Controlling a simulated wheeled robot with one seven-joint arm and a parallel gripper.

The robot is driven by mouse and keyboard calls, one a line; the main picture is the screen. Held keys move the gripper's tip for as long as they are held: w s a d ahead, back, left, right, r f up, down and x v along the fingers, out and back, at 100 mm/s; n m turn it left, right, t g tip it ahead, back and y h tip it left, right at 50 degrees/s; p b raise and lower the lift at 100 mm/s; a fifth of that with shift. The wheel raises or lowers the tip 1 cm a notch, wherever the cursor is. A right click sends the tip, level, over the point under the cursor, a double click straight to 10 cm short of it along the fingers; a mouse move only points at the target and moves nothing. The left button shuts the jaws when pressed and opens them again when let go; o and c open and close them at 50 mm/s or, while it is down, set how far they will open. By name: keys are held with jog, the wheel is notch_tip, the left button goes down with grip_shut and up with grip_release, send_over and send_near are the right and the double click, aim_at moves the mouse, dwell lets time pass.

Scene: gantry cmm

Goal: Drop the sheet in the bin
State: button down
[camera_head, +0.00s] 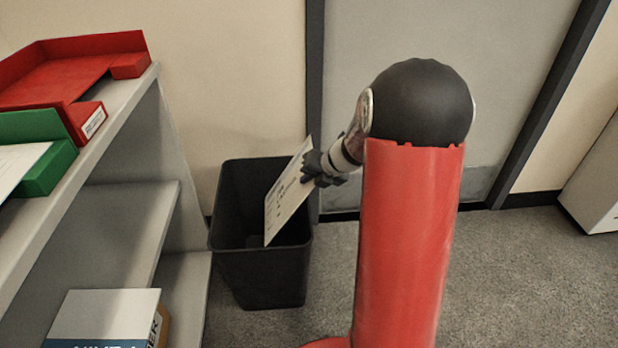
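The sheet (284,200) is a pale, stiff-looking page with dark print, tilted and nearly upright. My gripper (312,168) is shut on its upper right edge; the fingertips are partly hidden. The bin (262,272) is a black, open-topped, square container on the floor next to the shelf unit. The sheet hangs over the bin's opening, and its lower end appears to be at or below the rim level. I cannot tell whether it touches the bin's wall.
A grey shelf unit (128,205) stands at the left. It holds a red tray (60,80), a green tray (58,165) with paper, and a box (105,315) lower down. A wall and a grey door (350,60) are behind. Carpet (530,280) at the right is clear. A white cabinet (600,190) stands at the far right.

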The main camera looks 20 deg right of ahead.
jog(key=c, duration=1.6)
grip_release()
jog(key=p+v, duration=0.1)
jog(key=v, duration=0.6)
jog(key=shift+s+r+p, duration=0.2)
jog(key=shift+r+p, duration=0.15)
jog(key=shift+p, duration=0.05)
jog(key=shift+d+r, duration=0.1)
jog(key=shift+d, duration=0.05)
